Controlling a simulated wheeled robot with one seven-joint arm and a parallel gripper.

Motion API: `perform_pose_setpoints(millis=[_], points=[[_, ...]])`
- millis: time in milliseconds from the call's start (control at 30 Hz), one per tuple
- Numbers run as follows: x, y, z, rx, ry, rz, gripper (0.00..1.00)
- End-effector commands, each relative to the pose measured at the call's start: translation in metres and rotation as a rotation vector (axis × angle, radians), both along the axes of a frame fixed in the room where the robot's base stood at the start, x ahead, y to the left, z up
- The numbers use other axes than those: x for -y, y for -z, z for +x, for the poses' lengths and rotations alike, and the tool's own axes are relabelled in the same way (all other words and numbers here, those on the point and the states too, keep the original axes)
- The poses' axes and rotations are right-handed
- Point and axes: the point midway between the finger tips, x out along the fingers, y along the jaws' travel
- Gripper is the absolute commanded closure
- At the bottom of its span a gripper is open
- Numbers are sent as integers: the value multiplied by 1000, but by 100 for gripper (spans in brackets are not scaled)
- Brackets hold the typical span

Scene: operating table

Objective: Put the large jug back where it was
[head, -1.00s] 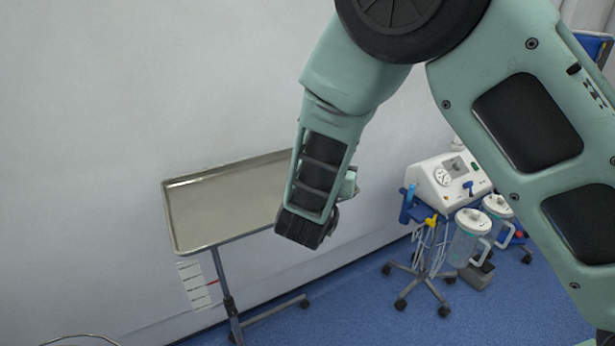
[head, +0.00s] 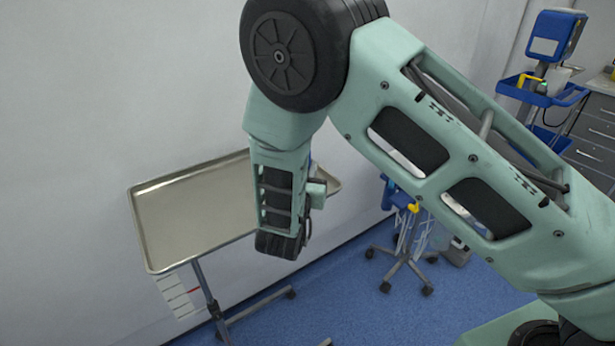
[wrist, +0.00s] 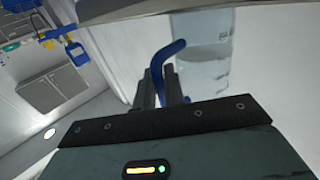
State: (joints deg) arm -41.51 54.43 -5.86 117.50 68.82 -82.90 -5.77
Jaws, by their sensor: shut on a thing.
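The large jug (wrist: 205,62) shows in the wrist view as a clear, see-through vessel with faint markings and a curved blue handle (wrist: 157,62). My gripper (wrist: 164,80) is shut on the blue handle, with the jug's body just to the right of the fingers.
A steel tray stand (head: 205,212) stands by the wall, with my wrist in front of its right part. A wheeled stand (head: 403,240) is partly hidden by my arm. A blue trolley (head: 546,92) and drawers (head: 597,130) are at the right. Blue floor shows below.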

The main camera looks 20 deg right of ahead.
Motion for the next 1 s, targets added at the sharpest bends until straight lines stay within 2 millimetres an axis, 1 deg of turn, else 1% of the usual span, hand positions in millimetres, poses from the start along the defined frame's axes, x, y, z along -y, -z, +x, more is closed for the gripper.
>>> perform_pose_setpoints(millis=[100,200,633,667,700,733,1000], points=[[0,16,0,-2,0,-2,100],[0,24,0,0,0,0,100],[0,31,0,1,0,1,100],[0,30,0,-1,0,1,81],[0,29,0,-1,0,1,70],[0,29,0,-1,0,1,67],[0,28,0,-1,0,1,67]])
